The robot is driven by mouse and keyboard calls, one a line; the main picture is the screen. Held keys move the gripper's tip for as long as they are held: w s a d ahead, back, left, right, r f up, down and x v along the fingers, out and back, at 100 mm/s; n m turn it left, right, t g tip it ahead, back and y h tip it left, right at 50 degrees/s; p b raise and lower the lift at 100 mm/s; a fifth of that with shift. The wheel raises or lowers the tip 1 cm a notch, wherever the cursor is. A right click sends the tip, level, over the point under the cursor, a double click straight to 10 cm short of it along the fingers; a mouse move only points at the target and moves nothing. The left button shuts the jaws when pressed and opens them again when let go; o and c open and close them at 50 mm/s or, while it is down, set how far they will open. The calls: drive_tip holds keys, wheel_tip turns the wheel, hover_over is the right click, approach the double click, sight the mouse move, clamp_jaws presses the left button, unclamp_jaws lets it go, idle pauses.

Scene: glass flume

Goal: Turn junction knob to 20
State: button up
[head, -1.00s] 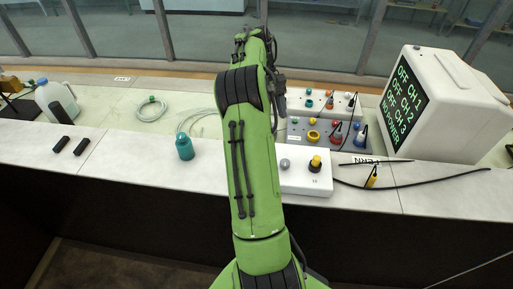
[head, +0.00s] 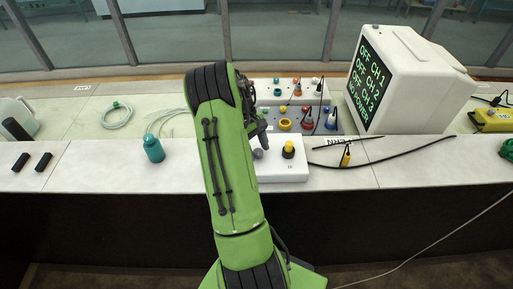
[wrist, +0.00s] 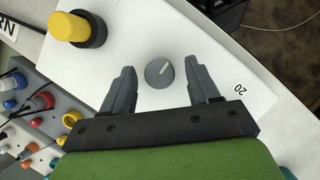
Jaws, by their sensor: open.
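The junction knob is a round grey knob (wrist: 159,73) with a pale pointer line, on a white box (wrist: 205,45). In the wrist view it lies between and just beyond the open fingers of my gripper (wrist: 162,90), which do not visibly touch it. The pointer line is aimed toward the upper right in that view, while the mark "20" (wrist: 240,89) is printed to the right of the knob. In the head view the grey knob (head: 258,154) shows beside my gripper (head: 262,137), on the white box (head: 285,173).
A yellow knob on a black base (head: 289,149) stands beside the grey knob on the same box. Behind are panels with coloured plugs (head: 307,122).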

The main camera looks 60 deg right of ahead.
drive_tip(key=c, duration=1)
drive_tip(key=shift+c, duration=0.2)
drive_tip(key=shift+r, duration=0.1)
drive_tip(key=m+y, duration=0.1)
drive_tip(key=m, duration=0.3)
drive_tip(key=shift+s+d+t, duration=0.1)
drive_tip(key=shift+d+t, duration=0.05)
drive_tip(key=shift+t, duration=0.25)
drive_tip(key=m, duration=0.2)
drive_tip(key=m+t+y, duration=0.1)
drive_tip(key=m, duration=0.2)
drive_tip(key=shift+s+d+t+y, duration=0.1)
drive_tip(key=shift+t+y, duration=0.2)
drive_tip(key=m, duration=0.2)
drive_tip(key=m+t, duration=0.1)
drive_tip(key=m, duration=0.1)
drive_tip(key=shift+s+m+t+p, duration=0.15)
drive_tip(key=shift+m+t+p, duration=0.15)
drive_tip(key=shift+m+p, duration=0.1)
drive_tip(key=shift+m+t+p, duration=0.35)
drive_tip(key=shift+m+t, duration=0.45)
drive_tip(key=shift+m, duration=1.2)
